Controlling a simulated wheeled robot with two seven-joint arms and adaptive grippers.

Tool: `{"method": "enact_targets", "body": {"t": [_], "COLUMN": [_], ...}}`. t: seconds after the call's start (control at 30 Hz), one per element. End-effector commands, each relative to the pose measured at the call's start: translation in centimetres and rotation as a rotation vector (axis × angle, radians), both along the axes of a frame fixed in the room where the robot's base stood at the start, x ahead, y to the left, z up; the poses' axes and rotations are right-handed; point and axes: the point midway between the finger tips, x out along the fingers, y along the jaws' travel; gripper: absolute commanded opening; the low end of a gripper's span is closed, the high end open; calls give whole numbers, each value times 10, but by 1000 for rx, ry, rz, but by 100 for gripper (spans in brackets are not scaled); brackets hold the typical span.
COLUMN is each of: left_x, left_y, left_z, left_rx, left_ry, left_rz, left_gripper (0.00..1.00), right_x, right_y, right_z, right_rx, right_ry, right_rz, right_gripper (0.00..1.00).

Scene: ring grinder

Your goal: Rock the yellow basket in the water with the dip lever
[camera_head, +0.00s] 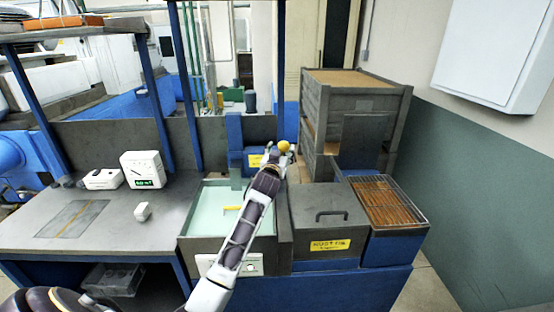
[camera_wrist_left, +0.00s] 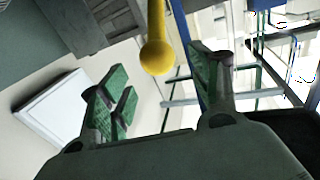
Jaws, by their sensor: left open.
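The dip lever ends in a yellow ball knob (camera_head: 284,146), above the back of the water tank (camera_head: 186,238). In the left wrist view the yellow knob (camera_wrist_left: 157,57) and its yellow rod show large, in the gap between my finger pads. My left gripper (camera_head: 276,160) is open around or just short of the knob; I cannot tell the exact depth. The pads stand apart from it on both sides. A yellow bar (camera_head: 233,208), perhaps part of the basket, shows at the pale water; my left arm covers the tank's right side. My right gripper is out of view.
A lidded box with a black handle (camera_head: 332,214) and a yellow label stands right of the tank. A tray with an orange-brown grate (camera_head: 385,203) is further right. A grey bench (camera_head: 85,240) with a white digital device (camera_head: 143,170) is at left. Blue posts rise behind.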

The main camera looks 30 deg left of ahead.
Motion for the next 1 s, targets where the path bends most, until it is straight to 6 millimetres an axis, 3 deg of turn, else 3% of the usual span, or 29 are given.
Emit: {"method": "enact_targets", "body": {"t": [0.5,1.0], "left_x": [-45,-52], "left_y": [-13,-15], "left_z": [0,1], "left_rx": [0,0], "left_ry": [0,-1], "left_rz": [0,1], "left_gripper": [63,63], "right_x": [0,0], "right_y": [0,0], "right_z": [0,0], "right_rx": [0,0], "right_ry": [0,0], "right_rz": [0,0], "right_gripper": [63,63]}}
